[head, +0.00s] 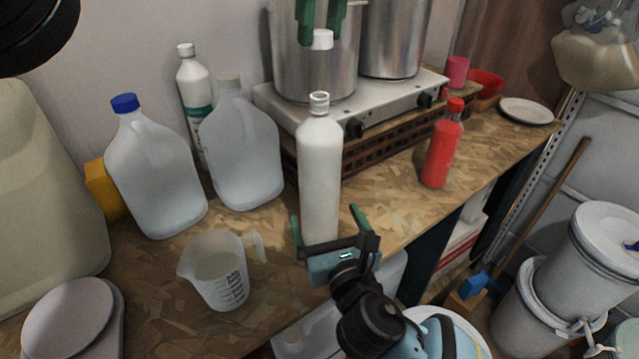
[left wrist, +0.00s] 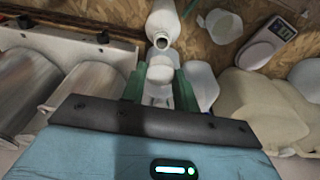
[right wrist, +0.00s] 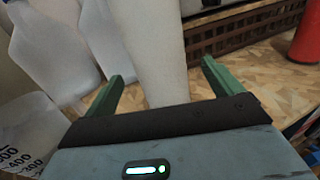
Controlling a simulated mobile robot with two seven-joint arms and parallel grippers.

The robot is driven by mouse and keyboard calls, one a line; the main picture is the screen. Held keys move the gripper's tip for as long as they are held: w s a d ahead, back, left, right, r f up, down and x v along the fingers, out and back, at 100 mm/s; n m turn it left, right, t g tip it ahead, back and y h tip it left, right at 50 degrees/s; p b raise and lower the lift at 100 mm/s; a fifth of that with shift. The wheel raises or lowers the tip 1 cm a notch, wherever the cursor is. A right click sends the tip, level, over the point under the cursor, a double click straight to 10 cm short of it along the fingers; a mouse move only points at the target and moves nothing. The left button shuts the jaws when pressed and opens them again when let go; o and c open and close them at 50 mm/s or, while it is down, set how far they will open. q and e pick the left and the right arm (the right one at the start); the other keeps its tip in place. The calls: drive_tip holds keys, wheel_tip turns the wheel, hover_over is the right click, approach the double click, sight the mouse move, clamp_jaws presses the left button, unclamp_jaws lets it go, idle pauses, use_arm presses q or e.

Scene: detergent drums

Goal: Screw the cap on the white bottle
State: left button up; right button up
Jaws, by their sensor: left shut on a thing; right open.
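The white bottle (head: 320,170) stands upright and uncapped on the wooden worktop, its threaded neck bare. My left gripper (head: 321,30) is shut on the white cap (head: 322,40) and holds it above the bottle's mouth, apart from it. In the left wrist view the cap (left wrist: 160,74) sits between the green fingers, with the open bottle mouth (left wrist: 161,41) beyond it. My right gripper (head: 326,222) is open low at the bottle, one finger to each side. In the right wrist view the bottle (right wrist: 148,45) stands between the fingers with gaps; its base is hidden.
A measuring jug (head: 218,272) and two translucent jugs (head: 155,180) (head: 240,150) stand left of the bottle. Large steel pots (head: 315,65) on a burner (head: 290,108) stand behind. A red bottle (head: 441,150) stands at the right, with bare worktop between.

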drive_tip(key=shift+x, duration=2.6)
drive_tip(key=c, duration=1.5)
use_arm(q)
hover_over(321, 116)
drive_tip(key=w, duration=0.1)
drive_tip(key=shift+f, duration=2.5)
use_arm(e)
drive_tip(key=shift+o, duration=0.2)
use_arm(q)
drive_tip(key=shift+f, duration=0.1)
drive_tip(key=shift+f, duration=0.8)
drive_tip(key=shift+f, duration=0.55)
